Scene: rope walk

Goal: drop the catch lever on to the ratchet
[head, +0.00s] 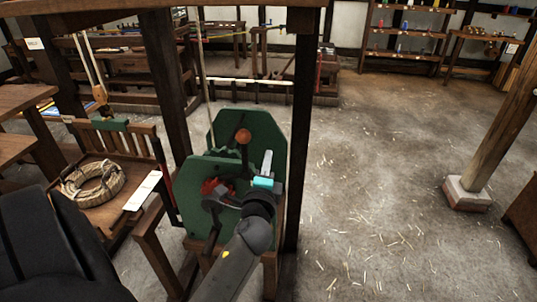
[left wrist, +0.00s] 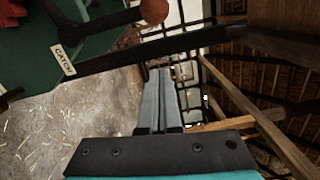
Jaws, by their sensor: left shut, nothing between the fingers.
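The catch lever (head: 243,150) stands up between the green side plates of the machine, with an orange-brown ball knob (head: 243,136) at its top. In the left wrist view the dark lever arm (left wrist: 100,30) ends in the same ball at the top edge, beside a "CATCH" label (left wrist: 63,60). A red toothed part (head: 212,187), perhaps the ratchet, shows partly behind the near plate's fittings. My left gripper (head: 267,155) is shut and empty, just right of the knob and apart from it. Its closed fingers (left wrist: 160,72) point past the knob. My right gripper is out of view.
The green machine (head: 180,190) stands on a wooden frame beside a dark post (head: 299,120). A coil of rope (head: 92,184) and a white card (head: 143,190) lie on a wooden seat at left. Open straw-strewn floor (head: 380,200) spreads to the right.

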